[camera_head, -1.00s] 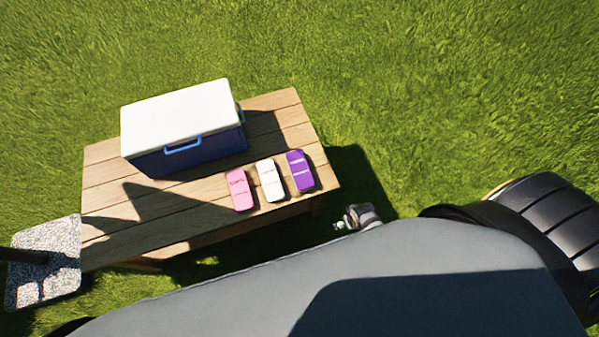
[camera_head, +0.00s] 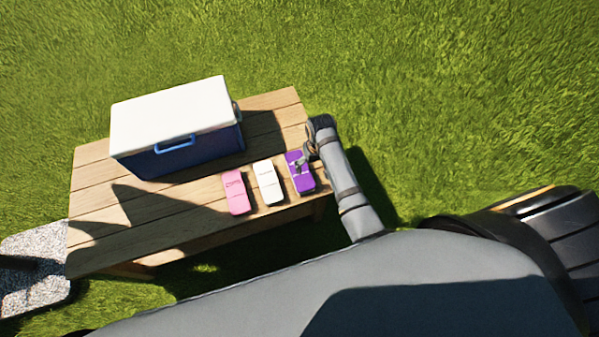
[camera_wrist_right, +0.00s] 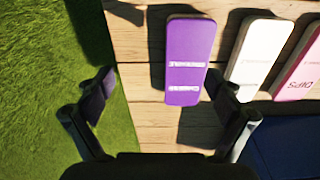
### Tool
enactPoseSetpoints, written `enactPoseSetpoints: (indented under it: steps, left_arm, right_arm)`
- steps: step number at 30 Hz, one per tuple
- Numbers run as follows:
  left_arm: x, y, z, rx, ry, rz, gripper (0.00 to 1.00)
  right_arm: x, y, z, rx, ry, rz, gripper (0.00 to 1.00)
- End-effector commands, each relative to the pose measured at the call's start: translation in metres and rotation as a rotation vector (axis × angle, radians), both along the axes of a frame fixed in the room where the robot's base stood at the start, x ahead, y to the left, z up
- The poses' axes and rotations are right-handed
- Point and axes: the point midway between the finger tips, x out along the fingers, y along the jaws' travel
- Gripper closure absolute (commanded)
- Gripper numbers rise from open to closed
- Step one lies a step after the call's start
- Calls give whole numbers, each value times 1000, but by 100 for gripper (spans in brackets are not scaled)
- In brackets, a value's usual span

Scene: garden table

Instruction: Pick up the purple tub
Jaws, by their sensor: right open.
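The purple tub (camera_head: 298,181) lies on the wooden table near its right edge, at the right end of a row of three tubs. In the right wrist view the purple tub (camera_wrist_right: 188,58) lies ahead of the fingers, right of the middle line between them. My right gripper (camera_head: 306,156) is open and empty over the right edge of the table, partly covering the purple tub. In the right wrist view its fingers (camera_wrist_right: 157,90) stand wide apart, the right one close to the tub's near end. My left gripper is not in view.
A white tub (camera_head: 268,181) and a pink tub (camera_head: 236,193) lie left of the purple one on the table (camera_head: 190,222). A blue cooler (camera_head: 195,152) with a white lid stands behind them. Grass surrounds the table.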

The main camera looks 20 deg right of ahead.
Motion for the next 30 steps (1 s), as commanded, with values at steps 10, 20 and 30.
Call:
enactPoseSetpoints:
  steps: [10,20,30]
  left_arm:
    - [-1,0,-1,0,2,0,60]
    - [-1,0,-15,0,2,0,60]
    - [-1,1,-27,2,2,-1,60]
  right_arm:
    - [39,34,22,19,64,27,8]
    - [39,35,-28,20,64,26,8]
    - [42,41,-58,20,65,26,8]
